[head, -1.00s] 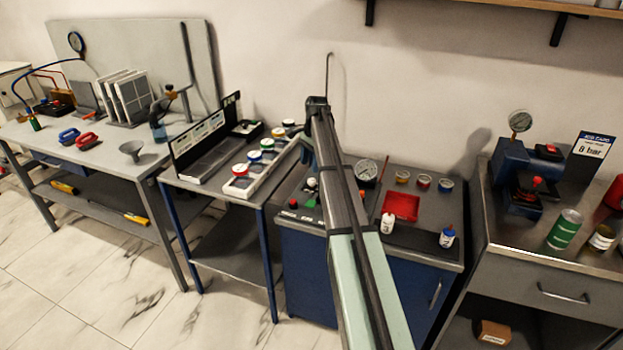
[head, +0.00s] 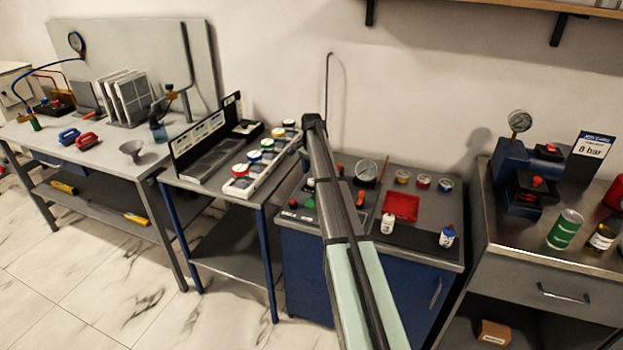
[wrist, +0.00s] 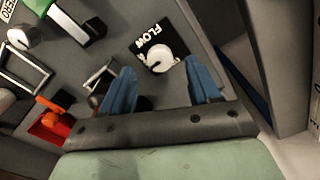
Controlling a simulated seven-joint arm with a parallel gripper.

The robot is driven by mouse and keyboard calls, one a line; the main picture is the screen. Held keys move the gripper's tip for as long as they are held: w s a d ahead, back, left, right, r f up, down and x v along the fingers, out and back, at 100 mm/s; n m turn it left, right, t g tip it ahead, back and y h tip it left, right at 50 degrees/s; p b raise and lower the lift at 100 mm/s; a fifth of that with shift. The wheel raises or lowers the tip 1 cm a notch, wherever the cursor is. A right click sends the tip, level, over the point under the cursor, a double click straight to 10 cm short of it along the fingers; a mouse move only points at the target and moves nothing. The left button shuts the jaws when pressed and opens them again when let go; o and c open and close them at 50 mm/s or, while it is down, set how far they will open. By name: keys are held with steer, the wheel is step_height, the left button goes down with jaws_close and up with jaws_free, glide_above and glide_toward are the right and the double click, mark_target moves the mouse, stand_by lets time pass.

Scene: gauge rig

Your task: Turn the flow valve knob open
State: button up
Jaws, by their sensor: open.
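The flow valve knob (wrist: 158,60) is a round white knob on a black square plate marked FLOW, in the upper middle of the wrist view. My gripper (wrist: 161,74) is open, with one blue finger on each side of the picture space in front of the knob. The knob shows between the fingertips; I cannot tell whether either finger touches it. In the head view, my arm hides the gripper, and I cannot make out the flow knob on the blue bench (head: 310,238).

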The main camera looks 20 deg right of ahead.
mark_target(311, 180)
steer(key=shift+f, duration=1.65)
steer(key=c, duration=1)
